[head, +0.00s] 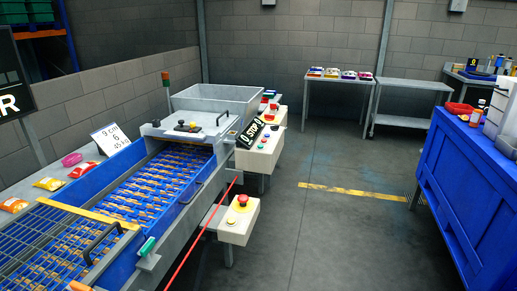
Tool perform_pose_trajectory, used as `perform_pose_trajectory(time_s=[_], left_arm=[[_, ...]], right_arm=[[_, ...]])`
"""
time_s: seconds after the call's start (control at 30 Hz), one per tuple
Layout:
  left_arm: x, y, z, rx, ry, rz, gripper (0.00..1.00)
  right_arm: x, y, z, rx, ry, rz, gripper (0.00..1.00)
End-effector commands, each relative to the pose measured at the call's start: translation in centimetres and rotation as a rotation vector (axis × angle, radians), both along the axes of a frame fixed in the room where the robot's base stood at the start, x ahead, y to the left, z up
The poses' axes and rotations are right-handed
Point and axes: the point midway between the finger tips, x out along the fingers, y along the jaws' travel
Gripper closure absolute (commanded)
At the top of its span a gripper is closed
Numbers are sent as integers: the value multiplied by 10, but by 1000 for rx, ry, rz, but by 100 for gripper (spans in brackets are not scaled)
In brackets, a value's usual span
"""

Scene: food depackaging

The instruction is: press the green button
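A cream control box (268,151) stands at the right side of the conveyor machine, past its grey hood. It carries a red mushroom button (274,107) and several small coloured buttons; one looks green (267,134), but it is too small to be sure. A black STOP sign (249,134) leans at the box's left side. A nearer cream box (239,230) on a post has a red mushroom button (242,200) and a yellowish button (231,221). Neither of my grippers is in view.
The machine's blue conveyor (150,195) fills the left, with a yellow-edged grid guard (55,245) in front. A red cord (200,245) runs along its side. Open grey floor (330,225) lies between it and a blue workbench (465,185). Tables stand at the back.

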Motion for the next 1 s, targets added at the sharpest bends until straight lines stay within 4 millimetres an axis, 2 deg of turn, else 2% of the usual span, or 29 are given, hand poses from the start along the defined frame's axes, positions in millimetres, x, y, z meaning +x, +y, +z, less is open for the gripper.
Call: perform_pose_trajectory(time_s=[0.33, 0.5, 0.53, 1.0], left_arm=[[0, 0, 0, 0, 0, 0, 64], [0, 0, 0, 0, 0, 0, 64], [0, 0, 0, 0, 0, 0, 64], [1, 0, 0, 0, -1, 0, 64]], right_arm=[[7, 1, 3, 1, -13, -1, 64], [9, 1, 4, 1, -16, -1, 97], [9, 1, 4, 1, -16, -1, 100], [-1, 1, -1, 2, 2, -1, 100]])
